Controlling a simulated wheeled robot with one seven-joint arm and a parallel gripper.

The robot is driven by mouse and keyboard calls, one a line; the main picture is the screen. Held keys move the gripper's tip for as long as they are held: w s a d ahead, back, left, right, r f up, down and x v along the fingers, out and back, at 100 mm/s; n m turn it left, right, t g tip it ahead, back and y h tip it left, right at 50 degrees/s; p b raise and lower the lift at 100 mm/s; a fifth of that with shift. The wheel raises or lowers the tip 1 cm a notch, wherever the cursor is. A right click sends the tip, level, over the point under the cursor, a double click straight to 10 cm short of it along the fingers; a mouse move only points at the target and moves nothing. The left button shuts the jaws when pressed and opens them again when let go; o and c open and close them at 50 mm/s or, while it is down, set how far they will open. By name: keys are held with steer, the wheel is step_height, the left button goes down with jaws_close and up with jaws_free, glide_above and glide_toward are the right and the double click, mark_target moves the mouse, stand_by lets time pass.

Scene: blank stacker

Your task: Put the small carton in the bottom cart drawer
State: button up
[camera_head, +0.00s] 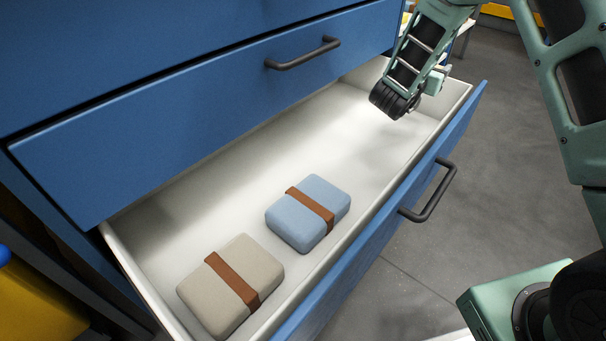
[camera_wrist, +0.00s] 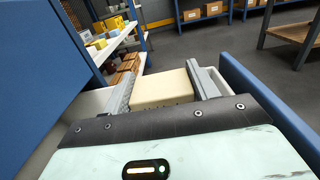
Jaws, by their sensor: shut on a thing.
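The bottom cart drawer (camera_head: 347,132) is pulled open, with a white interior and a blue front (camera_head: 385,215). My gripper (camera_head: 394,102) is at the drawer's far right end, over or inside it; its depth is hard to tell. In the wrist view my gripper (camera_wrist: 164,82) is shut on a cream small carton (camera_wrist: 163,90), with one grey finger on each side. The carton does not show clearly in the head view, hidden by the gripper. In the wrist view the blue drawer front (camera_wrist: 262,100) runs along the right.
Two pouch-like boxes with brown bands, one blue (camera_head: 304,222) and one beige (camera_head: 222,296), lie in the near part of the drawer. The drawer's middle is clear. A closed blue drawer with a dark handle (camera_head: 303,55) overhangs the back. Shelves with cartons (camera_wrist: 115,45) stand beyond.

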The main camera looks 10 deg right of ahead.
steer(key=b, duration=0.4)
glide_above(410, 130)
step_height(410, 130, down, 4)
steer(key=shift+w+f, duration=0.1)
steer(key=shift+f, duration=0.05)
step_height(410, 130, down, 10)
steer(key=b, duration=0.5)
steer(key=shift+d, duration=0.1)
steer(key=o, duration=1)
